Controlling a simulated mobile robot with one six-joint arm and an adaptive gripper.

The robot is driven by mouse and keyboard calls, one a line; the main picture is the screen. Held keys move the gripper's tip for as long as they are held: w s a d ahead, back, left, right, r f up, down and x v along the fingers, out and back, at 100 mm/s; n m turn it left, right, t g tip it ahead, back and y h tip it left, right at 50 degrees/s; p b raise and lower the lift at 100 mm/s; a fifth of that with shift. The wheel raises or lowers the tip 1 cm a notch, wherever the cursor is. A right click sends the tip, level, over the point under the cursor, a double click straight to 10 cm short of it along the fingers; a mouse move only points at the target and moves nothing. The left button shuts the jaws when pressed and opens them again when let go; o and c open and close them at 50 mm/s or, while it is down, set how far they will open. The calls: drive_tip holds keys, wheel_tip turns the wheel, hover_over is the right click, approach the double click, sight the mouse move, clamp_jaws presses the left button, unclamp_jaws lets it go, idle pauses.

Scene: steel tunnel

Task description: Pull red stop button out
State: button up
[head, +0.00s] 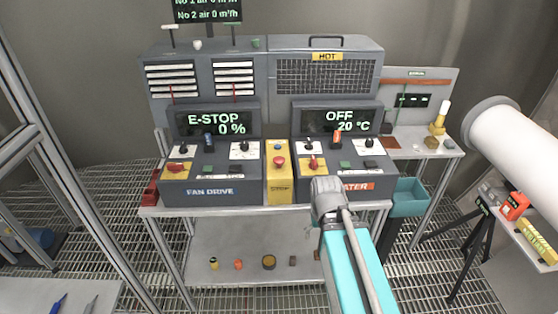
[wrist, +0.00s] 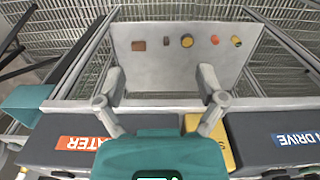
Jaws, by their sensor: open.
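The red stop button (head: 279,160) sits on top of the yellow box (head: 279,188) between the fan drive (head: 211,192) and the heater unit. The fan drive's display (head: 216,123) reads E-STOP, 0 %. My gripper (head: 325,186) is at the front of the heater unit, right of the yellow box and apart from the button. In the wrist view my gripper (wrist: 161,85) has its two fingers wide apart, with nothing between them. The yellow box (wrist: 218,150) is partly hidden by my gripper body there, and the button is not visible.
The heater display (head: 337,119) reads OFF, 20 °C. Red rotary switches stand on both units, the heater's (head: 313,163) close right of the button. Several small objects lie on the lower shelf (head: 225,240). A teal bin (head: 408,198) hangs at the right.

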drive_tip(key=shift+o, duration=0.7)
wheel_tip(320, 180, up, 21)
drive_tip(key=n+p, duration=0.3)
drive_tip(key=p, duration=1.8)
hover_over(279, 158)
drive_tip(key=shift+w+a+r, duration=0.1)
wheel_tip(279, 158, down, 14)
drive_tip(key=b, duration=1.3)
drive_tip(key=shift+r+b, duration=0.1)
drive_tip(key=shift+b, duration=0.2)
